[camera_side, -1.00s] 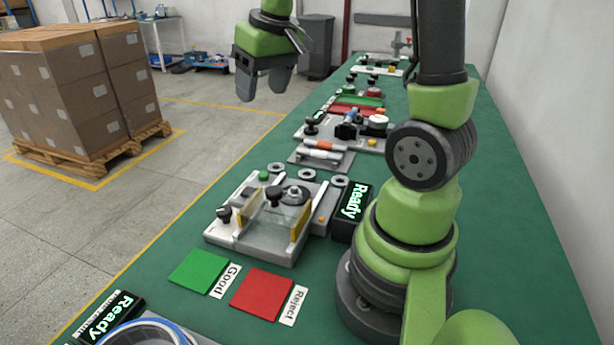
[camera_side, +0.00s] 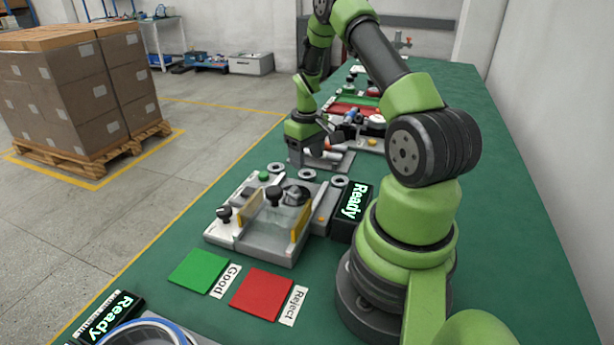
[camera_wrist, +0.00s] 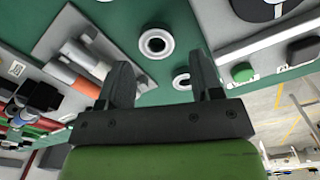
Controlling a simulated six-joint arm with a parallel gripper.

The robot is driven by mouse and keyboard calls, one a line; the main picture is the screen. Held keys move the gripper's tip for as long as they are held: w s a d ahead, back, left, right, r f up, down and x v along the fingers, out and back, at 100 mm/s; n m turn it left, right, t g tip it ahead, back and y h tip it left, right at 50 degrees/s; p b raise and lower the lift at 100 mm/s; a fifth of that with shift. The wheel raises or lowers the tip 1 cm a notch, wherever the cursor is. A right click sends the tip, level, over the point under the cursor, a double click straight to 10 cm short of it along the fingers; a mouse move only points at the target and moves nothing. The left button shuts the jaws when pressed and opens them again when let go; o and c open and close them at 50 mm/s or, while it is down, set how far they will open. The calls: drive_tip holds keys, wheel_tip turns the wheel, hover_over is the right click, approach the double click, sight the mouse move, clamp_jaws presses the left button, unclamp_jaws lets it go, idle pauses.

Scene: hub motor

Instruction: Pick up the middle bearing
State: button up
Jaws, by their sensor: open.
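Three grey ring bearings lie in a row on the green bench in the side view: the left bearing (camera_side: 276,168), the middle bearing (camera_side: 307,174) and the right bearing (camera_side: 340,181). Two bearings show past the fingers: the larger-looking one, seemingly the middle bearing (camera_wrist: 156,43), and one nearer the green button, seemingly the left bearing (camera_wrist: 182,81).
The grey fixture (camera_side: 255,238) with a green button (camera_side: 264,175) stands just in front of the bearings. A black Ready display (camera_side: 352,212) is at right. A tray with orange and white cylinders (camera_wrist: 72,78) lies beside the row. Green (camera_side: 198,271) and red (camera_side: 262,294) pads lie nearer.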

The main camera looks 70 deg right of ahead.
sight(305, 171)
drive_tip(key=f, duration=0.5)
drive_tip(key=shift+w, duration=0.3)
drive_tip(key=c, duration=0.8)
drive_tip(key=shift+o, duration=0.2)
drive_tip(key=shift+r, duration=0.1)
